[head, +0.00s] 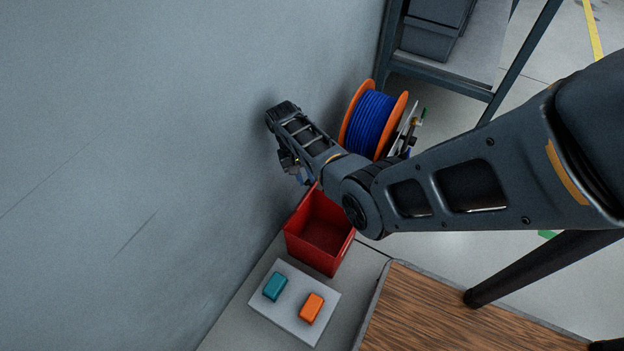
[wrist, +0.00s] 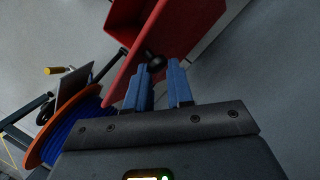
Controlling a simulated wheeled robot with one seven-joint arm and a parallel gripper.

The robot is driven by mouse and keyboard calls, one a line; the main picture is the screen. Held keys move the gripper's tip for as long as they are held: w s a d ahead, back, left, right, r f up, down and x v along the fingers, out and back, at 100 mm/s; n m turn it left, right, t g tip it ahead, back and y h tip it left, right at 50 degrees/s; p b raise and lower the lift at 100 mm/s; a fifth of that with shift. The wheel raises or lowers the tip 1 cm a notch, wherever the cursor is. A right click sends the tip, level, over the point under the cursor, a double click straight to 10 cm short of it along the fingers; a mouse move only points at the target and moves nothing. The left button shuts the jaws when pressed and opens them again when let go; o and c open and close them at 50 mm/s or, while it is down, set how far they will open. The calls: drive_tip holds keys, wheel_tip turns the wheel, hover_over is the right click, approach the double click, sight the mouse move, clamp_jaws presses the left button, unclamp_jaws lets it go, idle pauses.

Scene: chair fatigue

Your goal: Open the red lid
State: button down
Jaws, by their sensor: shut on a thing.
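A red box (head: 309,250) stands against the wall in the head view, and its inside is visible from above. Its lid is not clearly visible there, where my arm covers the box's far side. In the wrist view the red lid (wrist: 190,30) is a broad panel beside part of the red box (wrist: 122,18). A round black knob (wrist: 156,63) shows against the panel. My gripper (wrist: 159,76) has its blue fingertips on either side of the knob, shut on it. In the head view my gripper (head: 303,178) is at the box's far edge, partly hidden by my arm.
A blue cable reel (head: 371,122) with orange flanges stands beyond my arm. A grey plate (head: 291,311) with a teal block (head: 275,286) and an orange block (head: 312,307) lies before the box. The wall (head: 150,150) is close on the left. A wooden top (head: 450,315) is at lower right.

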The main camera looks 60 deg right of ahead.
drive_tip(key=shift+a+f, duration=0.7)
drive_tip(key=shift+f, duration=0.1)
drive_tip(key=c, duration=1)
unclamp_jaws()
drive_tip(key=shift+d+r, duration=0.1)
drive_tip(key=shift+r, duration=0.2)
drive_tip(key=s+d+r+p, duration=0.1)
drive_tip(key=s+d+r, duration=0.1)
drive_tip(key=s+r, duration=0.1)
drive_tip(key=s+d+r+p, duration=0.2)
drive_tip(key=d+r, duration=0.1)
drive_tip(key=r, duration=0.1)
drive_tip(key=s+d+r+p, duration=0.2)
drive_tip(key=s+r, duration=0.1)
drive_tip(key=r, duration=0.1)
drive_tip(key=shift+s+d+r, duration=0.15)
drive_tip(key=shift+s+d, duration=0.05)
drive_tip(key=shift+s, duration=0.15)
